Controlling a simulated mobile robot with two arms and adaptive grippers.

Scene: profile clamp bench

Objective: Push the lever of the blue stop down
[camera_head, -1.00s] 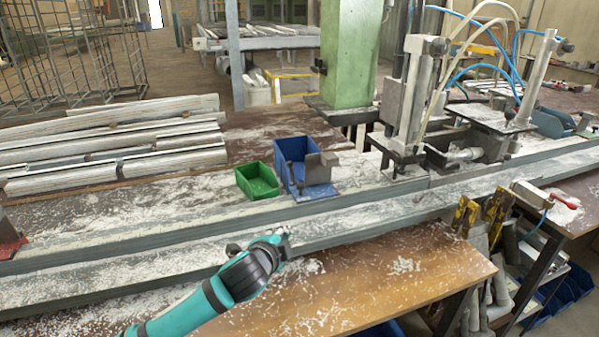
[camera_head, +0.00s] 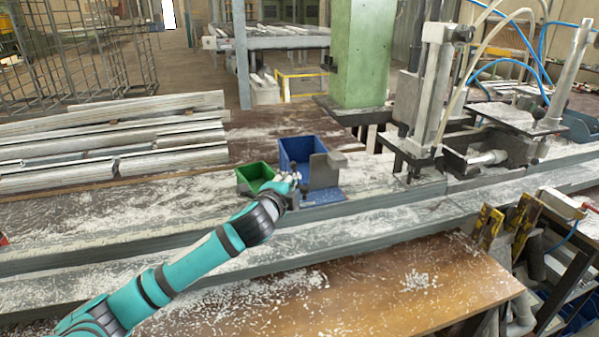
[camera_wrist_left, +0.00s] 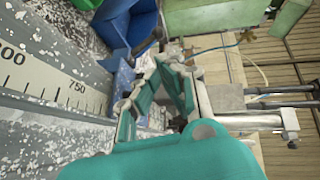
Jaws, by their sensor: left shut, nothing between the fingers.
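The blue stop (camera_head: 326,195) stands on the long grey profile rail. It shows a blue base and an upright grey plate (camera_head: 321,173). My left gripper (camera_head: 292,179) is shut and empty, just left of the grey plate, overlapping the left part of the stop in the head view. I cannot tell whether it touches the stop. The lever is not clearly made out; the gripper may cover it. In the left wrist view my left gripper's fingers (camera_wrist_left: 158,72) are close to blue parts (camera_wrist_left: 118,70). My right gripper is not in view.
A green bin (camera_head: 254,176) and a blue bin (camera_head: 299,150) stand behind the gripper. A scale with numbers (camera_wrist_left: 50,85) runs along the rail. A clamp unit (camera_head: 428,95) stands to the right. The wooden bench top (camera_head: 400,285) in front is mostly clear.

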